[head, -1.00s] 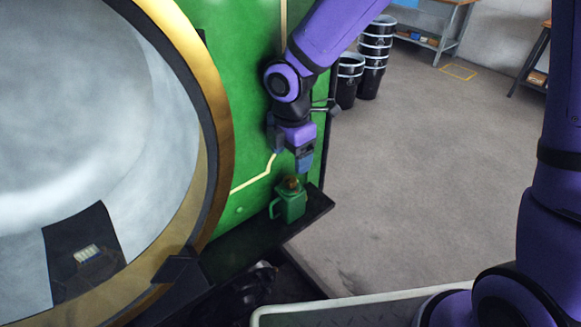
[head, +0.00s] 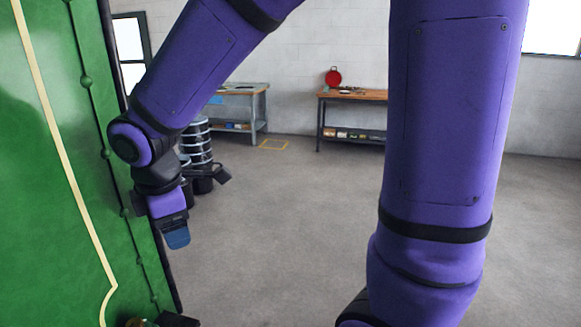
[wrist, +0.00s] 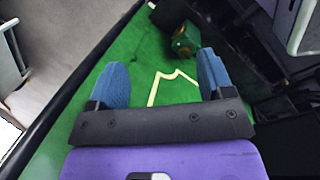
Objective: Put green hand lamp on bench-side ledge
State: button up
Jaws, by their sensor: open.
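The green hand lamp (wrist: 186,40) shows in the wrist view beyond my right fingertip, on the dark ledge (wrist: 172,13) along the green tram side. In the head view only a bit of the lamp's brownish top (head: 136,322) shows at the bottom edge, beside the dark ledge end (head: 178,321). My gripper (head: 176,238) points down beside the green side, above and apart from the lamp. In the wrist view its blue fingers (wrist: 160,78) are spread with nothing between them. I cannot tell which surface is the bench-side ledge.
The green tram side (head: 50,170) rises close at the left of my arm. Stacked black buckets (head: 200,150) stand behind my gripper. A grey-legged workbench (head: 240,90) and a wooden-topped bench (head: 350,95) with a red round object (head: 333,77) stand at the back. The middle floor is clear.

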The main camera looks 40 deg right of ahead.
jog(key=s+d+r+m+t, duration=0.1)
jog(key=s+d+r+m, duration=0.4)
jog(key=s+d+m, duration=0.2)
jog(key=s+d+r+m+t+y, duration=0.1)
jog(key=s+d+r+m+t, duration=0.1)
jog(key=s+d+r+m, duration=0.4)
jog(key=s+d+m, duration=0.1)
jog(key=s+m, duration=0.2)
jog(key=shift+r, duration=0.2)
jog(key=shift+d, duration=0.1)
dwell(0.4)
